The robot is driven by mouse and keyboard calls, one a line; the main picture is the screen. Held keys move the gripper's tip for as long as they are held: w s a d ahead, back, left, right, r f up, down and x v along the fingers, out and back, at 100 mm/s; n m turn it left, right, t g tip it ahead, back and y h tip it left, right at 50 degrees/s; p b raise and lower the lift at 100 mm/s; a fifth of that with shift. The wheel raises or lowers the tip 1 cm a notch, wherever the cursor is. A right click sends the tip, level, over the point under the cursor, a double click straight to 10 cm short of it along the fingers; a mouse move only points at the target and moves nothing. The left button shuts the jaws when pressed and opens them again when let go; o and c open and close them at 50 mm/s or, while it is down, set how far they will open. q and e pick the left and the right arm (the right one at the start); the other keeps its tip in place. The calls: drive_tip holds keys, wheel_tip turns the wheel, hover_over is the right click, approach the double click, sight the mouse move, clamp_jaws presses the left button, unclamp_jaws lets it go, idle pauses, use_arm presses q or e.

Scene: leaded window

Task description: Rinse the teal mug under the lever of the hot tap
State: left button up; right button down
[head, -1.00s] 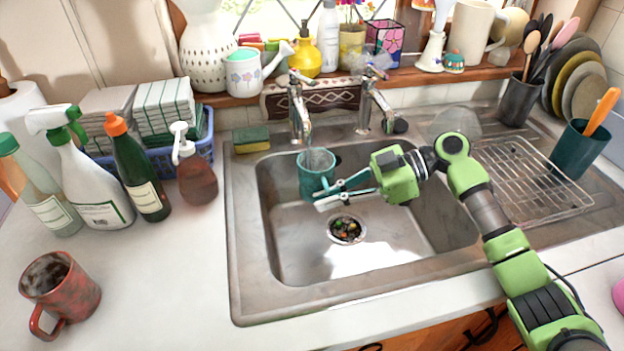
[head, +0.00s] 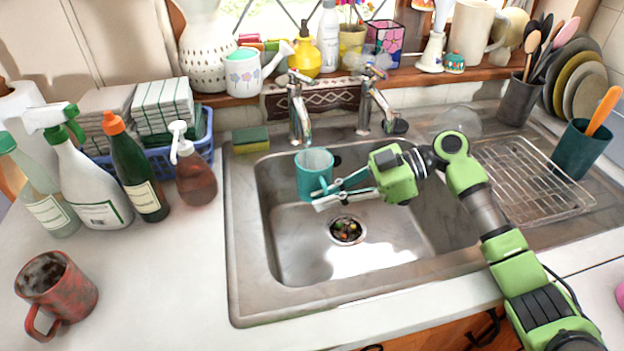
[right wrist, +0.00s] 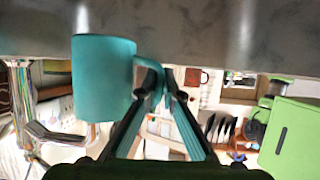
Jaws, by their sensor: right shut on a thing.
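The teal mug (head: 312,178) is upright in the left back part of the sink, just below and in front of the left tap's spout. It also fills the left middle of the right wrist view (right wrist: 102,85). My right gripper (head: 322,197) is shut on the mug's handle; the fingertips (right wrist: 162,82) meet there in the wrist view. The left tap (head: 300,110) has a lever on top. The right tap (head: 372,105) carries a blue mark on its handle. I cannot make out a water stream. My left gripper is out of view.
The steel sink (head: 243,290) has bits of food in its drain (head: 346,230). A sponge (head: 250,140) lies on the left back rim. A drying rack (head: 545,205) stands on the right. A red mug (head: 62,290) and several bottles stand on the left counter.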

drive_tip(key=shift+d, duration=0.2)
drive_tip(key=s+a+p, duration=0.2)
drive_tip(key=s+a, duration=0.1)
drive_tip(key=s, duration=0.4)
drive_tip(key=shift+s+a+p, duration=0.2)
drive_tip(key=shift+p, duration=0.2)
idle(0.4)
drive_tip(key=shift+r, duration=0.1)
idle(0.9)
